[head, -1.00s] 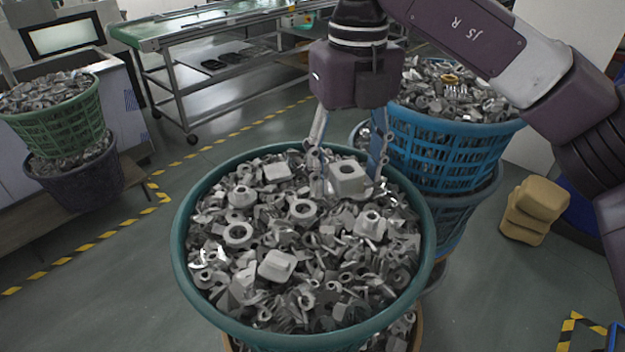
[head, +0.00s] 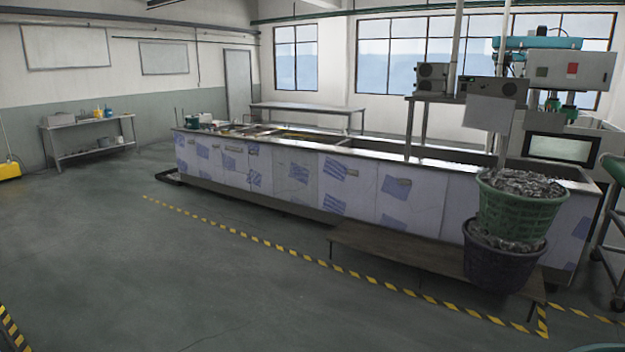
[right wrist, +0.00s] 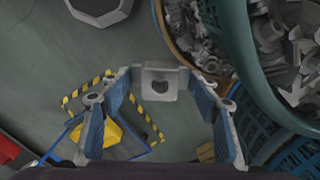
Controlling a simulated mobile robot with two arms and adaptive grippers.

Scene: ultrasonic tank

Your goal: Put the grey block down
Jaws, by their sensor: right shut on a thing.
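The grey block (right wrist: 160,70) has a round hole in its face and shows in the right wrist view. My right gripper (right wrist: 160,77) is shut on it, a blue-padded finger at each side. The block is held in the air with the floor behind it, to the left of a teal basket of metal parts (right wrist: 232,40). Neither gripper shows in the head view. My left gripper is in no current view.
In the head view a long panelled tank (head: 305,178) crosses the room. A green basket (head: 520,215) of parts sits on a dark basket (head: 497,265) at right. A low wooden platform (head: 400,250) fronts the tank. Open floor (head: 150,270) lies at left.

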